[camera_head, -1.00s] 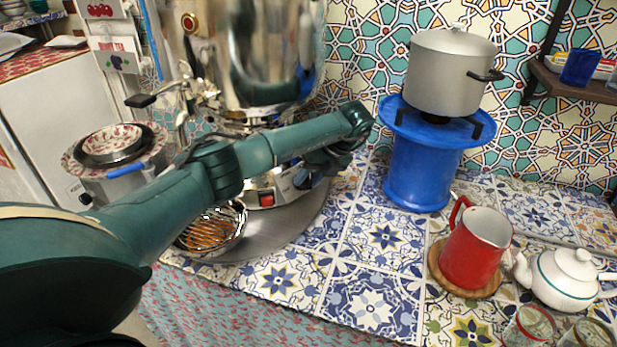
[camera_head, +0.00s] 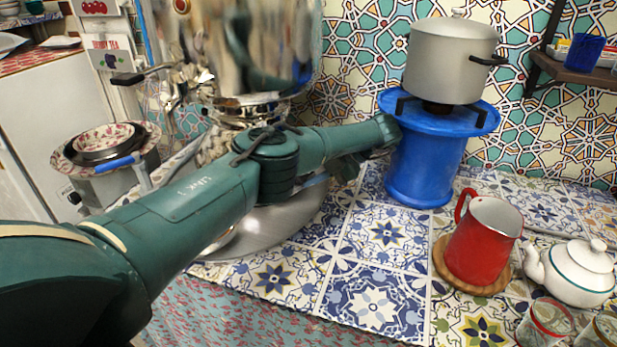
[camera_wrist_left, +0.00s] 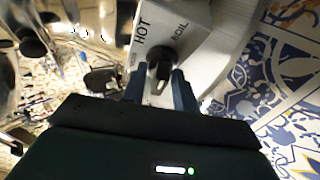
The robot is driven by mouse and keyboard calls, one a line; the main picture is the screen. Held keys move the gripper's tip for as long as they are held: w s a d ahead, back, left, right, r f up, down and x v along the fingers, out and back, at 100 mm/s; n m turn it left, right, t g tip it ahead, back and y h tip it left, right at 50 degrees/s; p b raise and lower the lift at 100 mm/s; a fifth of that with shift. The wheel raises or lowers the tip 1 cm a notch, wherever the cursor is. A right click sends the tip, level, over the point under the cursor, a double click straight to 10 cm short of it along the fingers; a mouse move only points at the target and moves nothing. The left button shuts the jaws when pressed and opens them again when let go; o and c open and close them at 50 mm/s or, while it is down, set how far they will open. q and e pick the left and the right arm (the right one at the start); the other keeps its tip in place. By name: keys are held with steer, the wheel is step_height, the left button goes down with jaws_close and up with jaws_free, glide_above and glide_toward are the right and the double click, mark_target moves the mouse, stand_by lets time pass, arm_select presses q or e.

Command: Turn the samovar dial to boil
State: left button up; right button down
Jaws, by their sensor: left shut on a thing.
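The samovar (camera_head: 255,45) is a large shiny metal body at the back left in the head view, on a round metal tray (camera_head: 275,222). My left arm crosses in front of its lower part and hides the dial there. In the left wrist view, the black dial (camera_wrist_left: 160,68) sits on a pale metal panel (camera_wrist_left: 178,22) marked HOT and BOIL. My left gripper (camera_wrist_left: 160,92) is shut on the dial, one finger on each side. I cannot tell exactly which mark the dial points to. My right gripper is in neither view.
A blue stand (camera_head: 422,165) with a grey pot (camera_head: 450,65) is close to my left wrist. A red jug (camera_head: 483,240) on a wooden coaster, a white teapot (camera_head: 575,272) and glasses (camera_head: 545,322) stand at the right. The tiled counter (camera_head: 380,265) is clear in the middle.

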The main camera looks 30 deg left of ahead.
arm_select(q)
steer(key=shift+f+m+y+b, duration=0.1)
steer(key=shift+m+y+b, duration=0.25)
steer(key=shift+m, duration=0.55)
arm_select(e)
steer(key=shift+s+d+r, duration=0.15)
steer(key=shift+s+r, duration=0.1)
arm_select(q)
steer(key=o, duration=0.6)
